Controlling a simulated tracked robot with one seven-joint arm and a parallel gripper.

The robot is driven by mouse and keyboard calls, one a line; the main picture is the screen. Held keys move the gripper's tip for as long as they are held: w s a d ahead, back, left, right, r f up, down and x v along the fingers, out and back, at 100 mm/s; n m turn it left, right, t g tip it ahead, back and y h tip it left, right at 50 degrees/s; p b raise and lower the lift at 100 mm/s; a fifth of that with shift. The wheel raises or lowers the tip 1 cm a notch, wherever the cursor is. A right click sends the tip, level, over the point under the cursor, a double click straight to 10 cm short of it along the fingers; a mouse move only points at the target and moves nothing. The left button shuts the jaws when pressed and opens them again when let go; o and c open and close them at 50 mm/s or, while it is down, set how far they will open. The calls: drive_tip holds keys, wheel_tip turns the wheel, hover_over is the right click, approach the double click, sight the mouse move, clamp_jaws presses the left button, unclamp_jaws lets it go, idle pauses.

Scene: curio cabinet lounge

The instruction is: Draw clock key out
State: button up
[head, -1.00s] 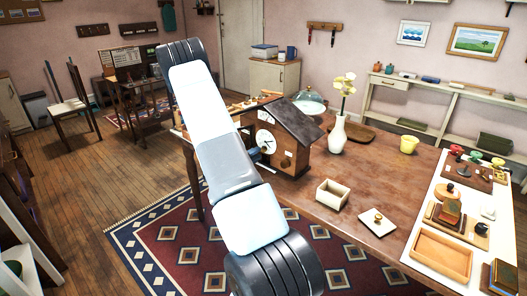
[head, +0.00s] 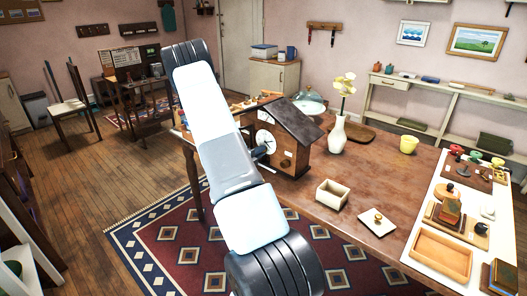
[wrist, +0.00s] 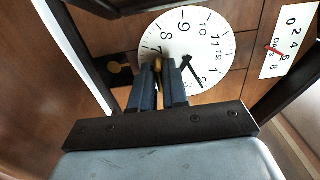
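The wooden clock (head: 287,139) stands on the table, its white round dial (head: 265,142) facing left. In the wrist view the dial (wrist: 205,45) fills the upper middle, with black numerals and dark hands. My gripper (wrist: 160,75) is right in front of the dial's lower-left part. Its two blue fingers are close together, with a small brass piece, seemingly the clock key (wrist: 158,63), between their tips. The fingers look closed on it. Where the key meets the clock is hidden. In the head view my arm covers most of the gripper.
A white "DAYS" scale (wrist: 286,42) with a red pointer is beside the dial. An open cream box (head: 332,195) and a small square lid (head: 376,222) lie on the table. A vase with yellow flowers (head: 338,135) stands behind, right of the clock.

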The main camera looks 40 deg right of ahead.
drive_tip(key=shift+s+a, duration=0.1)
drive_tip(key=shift+a, duration=0.7)
clamp_jaws()
idle(0.6)
drive_tip(key=shift+s+a, duration=0.15)
drive_tip(key=shift+a, duration=2.1)
